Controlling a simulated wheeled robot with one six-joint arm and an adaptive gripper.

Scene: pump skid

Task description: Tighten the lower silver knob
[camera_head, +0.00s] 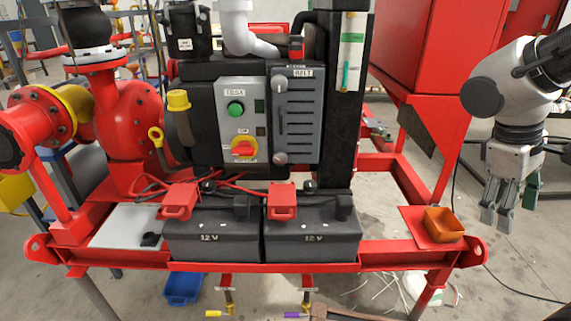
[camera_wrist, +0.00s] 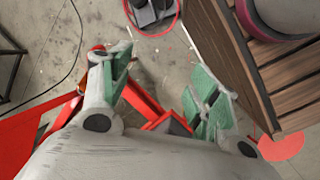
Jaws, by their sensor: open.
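The lower silver knob (camera_head: 280,158) is at the bottom left of the grey louvred belt cover (camera_head: 298,115), in the middle of the head view. An upper silver knob (camera_head: 279,83) sits above it at the top of the same cover. My gripper (camera_head: 506,210) hangs fingers down at the right of the head view, well to the right of the knob and apart from it. In the wrist view my gripper (camera_wrist: 158,95) shows its green-padded fingers spread, with nothing between them. The knob does not show in the wrist view.
A control box (camera_head: 241,125) with a green button and red switch stands left of the cover. Two 12 V batteries (camera_head: 215,240) sit below. An orange bin (camera_head: 444,225) stands on the skid's right corner. A red cabinet (camera_head: 435,45) stands behind, near my arm.

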